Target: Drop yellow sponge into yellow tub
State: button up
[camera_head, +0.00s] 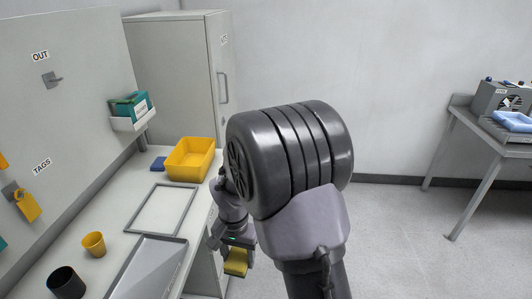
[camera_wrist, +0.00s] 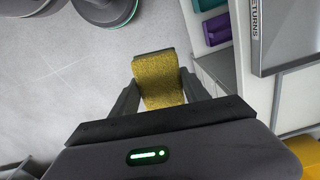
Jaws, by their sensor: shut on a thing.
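The yellow sponge (camera_wrist: 158,80) is between the two fingers of my gripper (camera_wrist: 157,92) in the wrist view. My gripper is shut on it. In the head view the sponge (camera_head: 236,262) hangs below my gripper (camera_head: 237,246), beyond the right edge of the bench and over the floor. The yellow tub (camera_head: 171,171) stands on the far part of the bench, and its inside looks empty in the part I see. The sponge is apart from the tub, nearer to me. A yellow corner at the lower right of the wrist view may be the tub, but I cannot tell.
A framed mat (camera_head: 133,230), a grey tray (camera_head: 122,281), a yellow cup (camera_head: 94,244) and a black cup (camera_head: 67,283) stand on the bench. A blue block (camera_head: 158,164) lies left of the tub. A tall cabinet (camera_head: 169,70) stands behind. Open floor (camera_head: 400,235) lies to the right.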

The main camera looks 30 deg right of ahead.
aim_at(192, 159)
jog(key=z, duration=0.15)
jog(key=i+l+u, duration=0.35)
jog(key=i, duration=0.15)
jog(key=i+l+u, duration=0.3)
jog(key=i+l, duration=0.15)
jog(key=i+l+u, duration=0.65)
jog(key=i+l, duration=0.15)
jog(key=l, duration=0.45)
